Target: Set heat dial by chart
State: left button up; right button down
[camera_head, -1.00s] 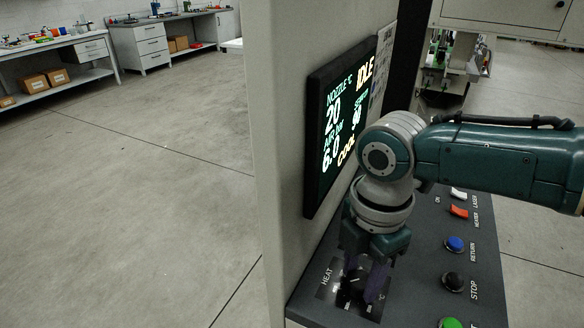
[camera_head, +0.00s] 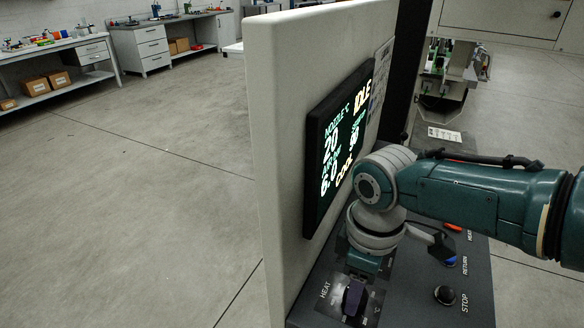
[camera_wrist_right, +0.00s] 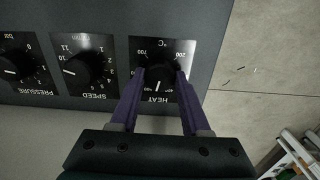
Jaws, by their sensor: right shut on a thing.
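The black heat dial (camera_wrist_right: 160,76) sits on the plate marked HEAT in the right wrist view, where its scale appears upside down. Its white pointer mark points down in that view, toward the HEAT label. My right gripper (camera_wrist_right: 160,82) is shut on the dial, with one purple finger on each side. In the head view, my right gripper (camera_head: 354,298) reaches down to the panel and hides most of the dial. A printed sheet (camera_head: 380,72), perhaps the chart, is on the upright panel beyond the screen; its text is too small to read. My left gripper is not in view.
The screen (camera_head: 338,148) shows IDLE, nozzle 20, 6.0 and COOL. Speed (camera_wrist_right: 84,70) and pressure (camera_wrist_right: 14,68) dials sit beside the heat dial. A black stop button (camera_head: 445,295) and blue return button (camera_head: 449,261) lie right of my gripper. Open floor lies left.

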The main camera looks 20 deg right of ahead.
jog(key=m+p, duration=0.1)
jog(key=m, duration=0.5)
jog(key=shift+a+r+m, duration=0.1)
jog(key=shift+m, duration=0.2)
jog(key=m, duration=0.3)
jog(key=shift+p, duration=0.4)
jog(key=shift+m, duration=1.9)
jog(key=shift+c, duration=1.9)
grip_release()
notch_tip(320, 180, up, 9)
jog(key=p, duration=0.6)
jog(key=shift+f+p, duration=0.2)
jog(key=shift+p, duration=0.1)
jog(key=shift+r, duration=0.55)
